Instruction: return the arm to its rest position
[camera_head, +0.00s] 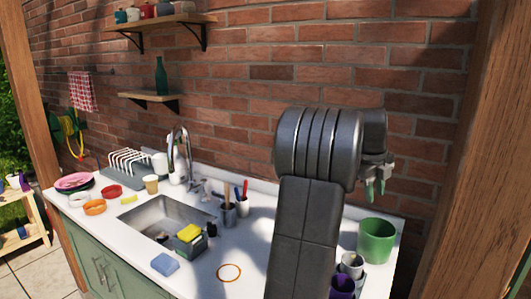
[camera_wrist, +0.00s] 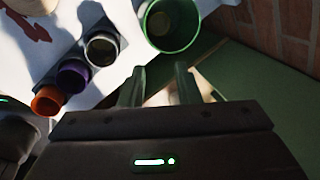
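My gripper (camera_head: 375,188) is at the right of the head view, its green-grey fingers pointing down above the right part of the white counter (camera_head: 205,272). In the wrist view my gripper (camera_wrist: 160,84) shows two fingers apart with nothing between them. A green pot (camera_head: 377,240) stands on the counter below it and also shows in the wrist view (camera_wrist: 170,45). My arm hides part of the counter and wall in the head view.
A purple cup (camera_head: 342,285) and a grey cup (camera_head: 352,264) stand left of the green pot; an orange cup (camera_wrist: 47,101) shows in the wrist view. A sink (camera_head: 160,218) lies left. The brick wall (camera_head: 240,110) is behind, a wooden post (camera_head: 480,130) right.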

